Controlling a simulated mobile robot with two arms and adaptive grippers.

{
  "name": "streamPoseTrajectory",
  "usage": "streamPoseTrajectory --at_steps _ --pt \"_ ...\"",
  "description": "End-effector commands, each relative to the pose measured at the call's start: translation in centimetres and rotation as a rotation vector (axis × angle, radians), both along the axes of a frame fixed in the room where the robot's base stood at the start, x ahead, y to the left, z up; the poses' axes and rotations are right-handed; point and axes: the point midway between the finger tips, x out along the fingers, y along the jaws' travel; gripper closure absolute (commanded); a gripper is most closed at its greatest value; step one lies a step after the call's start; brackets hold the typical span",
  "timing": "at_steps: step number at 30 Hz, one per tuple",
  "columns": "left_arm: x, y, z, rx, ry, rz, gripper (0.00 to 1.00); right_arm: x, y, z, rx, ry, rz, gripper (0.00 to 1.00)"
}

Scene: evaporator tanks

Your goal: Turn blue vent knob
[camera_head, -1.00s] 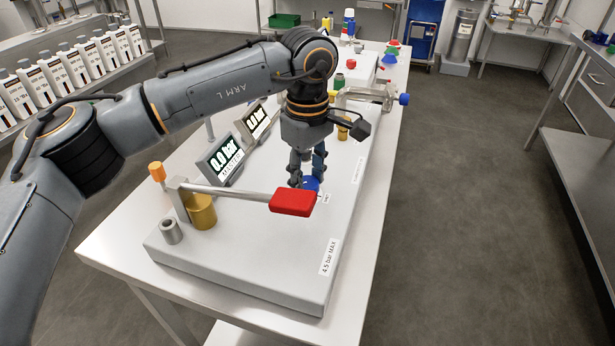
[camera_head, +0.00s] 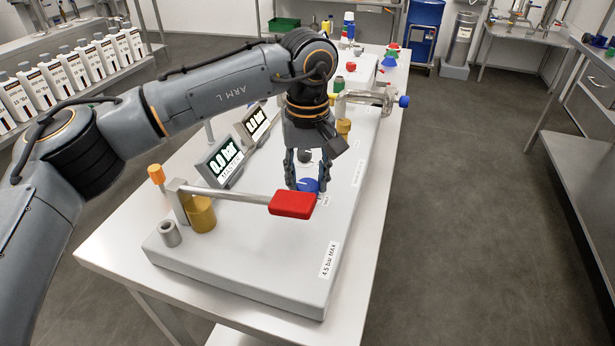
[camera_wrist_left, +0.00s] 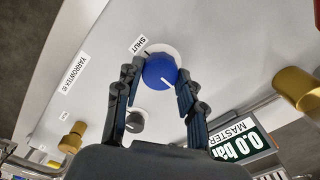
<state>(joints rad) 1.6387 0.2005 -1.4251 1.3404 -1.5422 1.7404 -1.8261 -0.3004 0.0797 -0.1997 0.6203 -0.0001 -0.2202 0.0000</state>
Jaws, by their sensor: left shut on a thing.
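The blue vent knob (camera_head: 308,186) is a round cap on the grey panel (camera_head: 235,255), just behind the red lever handle. In the left wrist view the blue knob (camera_wrist_left: 160,70) sits between the two fingers, with a white line on it pointing down and right. A label reading SHUT (camera_wrist_left: 138,45) lies beside it at upper left. My left gripper (camera_head: 306,183) points down and is shut on the knob, one finger on each side; its fingers also show in the wrist view (camera_wrist_left: 157,84). My right gripper is not in view.
The red lever handle (camera_head: 292,204) reaches across close in front of the gripper. Two displays (camera_head: 220,162) reading 0.0 bar stand to the left. A grey knob (camera_wrist_left: 134,121) is near the left finger in the wrist view. The floor on the right is open.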

Motion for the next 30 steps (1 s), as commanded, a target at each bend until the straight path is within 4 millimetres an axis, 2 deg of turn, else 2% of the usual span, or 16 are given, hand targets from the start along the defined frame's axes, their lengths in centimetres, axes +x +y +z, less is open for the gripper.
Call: streamPoseTrajectory --at_steps 14,15,17,18,26,30 --pt "-0.09 -0.02 -0.12 0.0 0.003 -0.014 0.93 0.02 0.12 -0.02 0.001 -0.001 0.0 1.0" --pt "-0.09 -0.02 -0.12 0.001 0.003 -0.013 0.53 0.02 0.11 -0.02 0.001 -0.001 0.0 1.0" --pt "-0.08 -0.02 -0.12 0.001 0.002 -0.013 0.41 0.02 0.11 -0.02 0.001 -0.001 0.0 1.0" --pt "-0.08 -0.02 -0.1 0.001 0.002 -0.013 0.38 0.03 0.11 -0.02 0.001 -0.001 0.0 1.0" --pt "-0.03 -0.01 -0.02 0.001 0.001 -0.012 0.38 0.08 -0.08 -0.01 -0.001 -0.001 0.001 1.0" --pt "0.04 -0.02 0.83 -0.001 -0.001 -0.011 0.38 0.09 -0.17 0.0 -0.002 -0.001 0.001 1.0"
